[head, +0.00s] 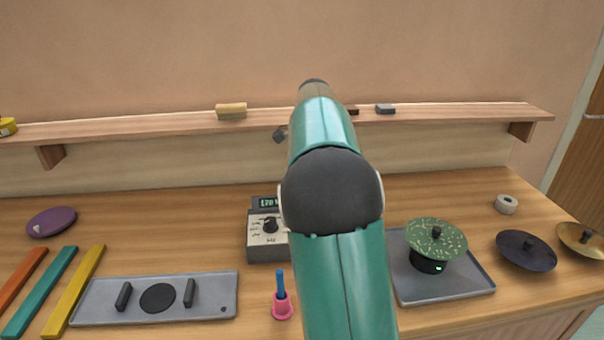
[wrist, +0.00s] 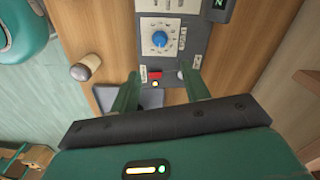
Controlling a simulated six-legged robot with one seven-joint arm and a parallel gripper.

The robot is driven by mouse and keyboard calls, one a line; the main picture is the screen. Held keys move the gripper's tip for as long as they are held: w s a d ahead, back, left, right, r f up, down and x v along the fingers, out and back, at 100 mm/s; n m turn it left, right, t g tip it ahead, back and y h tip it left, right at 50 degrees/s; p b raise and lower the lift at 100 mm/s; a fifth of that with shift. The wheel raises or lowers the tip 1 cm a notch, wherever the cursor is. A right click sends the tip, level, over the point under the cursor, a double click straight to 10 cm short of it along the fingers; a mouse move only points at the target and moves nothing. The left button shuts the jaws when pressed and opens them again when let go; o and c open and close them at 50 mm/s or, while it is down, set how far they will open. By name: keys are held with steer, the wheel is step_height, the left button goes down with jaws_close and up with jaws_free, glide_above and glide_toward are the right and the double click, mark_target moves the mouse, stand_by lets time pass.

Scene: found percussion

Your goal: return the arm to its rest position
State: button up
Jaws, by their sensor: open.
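My arm, teal with a dark joint, rises through the middle of the head view and hides part of the bench and shelf behind it. My gripper (wrist: 162,88) shows in the wrist view with its two green fingers apart and nothing between them. The fingers point toward a grey control panel (wrist: 183,60) with a blue knob, a red button and a small display. I cannot tell the gap between fingertips and panel. The gripper does not show clearly in the head view.
On the wooden bench (head: 180,215) stand a metronome-like box (head: 262,250), a pink cup (head: 283,308) with a blue stick, a grey tray (head: 100,300), a green-speckled cymbal (head: 436,237), a dark cymbal (head: 526,252) and a brass cymbal (head: 582,240). A shelf (head: 180,126) runs behind.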

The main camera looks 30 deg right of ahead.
steer(key=shift+a, duration=0.1)
steer(key=s+a+r+n+t, duration=0.35)
steer(key=s+a+n, duration=0.75)
steer(key=a, duration=0.5)
steer(key=s+a+f+n+t, duration=0.1)
steer(key=s+a+f+n, duration=0.1)
steer(key=s+a+n, duration=0.2)
steer(key=s+a+f+n+t, duration=0.1)
steer(key=s+a+f+n, duration=0.2)
steer(key=s, duration=0.7)
steer(key=a+n, duration=0.2)
steer(key=a, duration=0.1)
steer(key=shift+s+a+f, duration=0.2)
steer(key=shift+s, duration=0.2)
